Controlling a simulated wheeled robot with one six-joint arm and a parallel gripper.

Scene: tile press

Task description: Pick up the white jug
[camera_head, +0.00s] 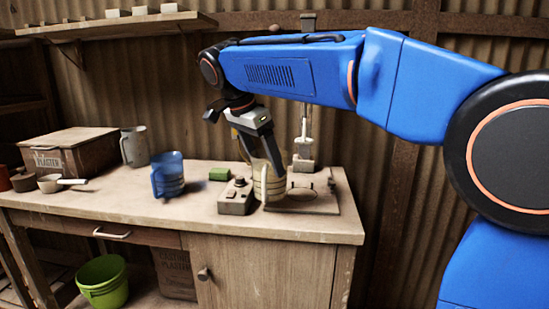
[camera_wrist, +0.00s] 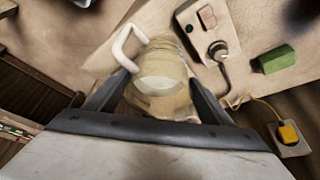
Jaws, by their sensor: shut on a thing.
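The white jug (camera_head: 271,186), cream-white with ring bands, is at the tile press on the bench. In the wrist view the white jug (camera_wrist: 160,82) shows its white loop handle pointing up and left. My gripper (camera_head: 262,155) reaches down from above and is shut on the jug. In the wrist view my gripper (camera_wrist: 155,98) has one finger on each side of the body. The fingers hide part of the jug's sides. I cannot tell whether its base touches the surface under it.
A control box (camera_head: 236,197) and a green block (camera_head: 219,174) lie left of the held jug. A blue jug (camera_head: 168,178), a grey jug (camera_head: 133,147), a plaster crate (camera_head: 68,153) and a small bowl (camera_head: 49,183) stand further left. The press base (camera_head: 312,199) is close on the right.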

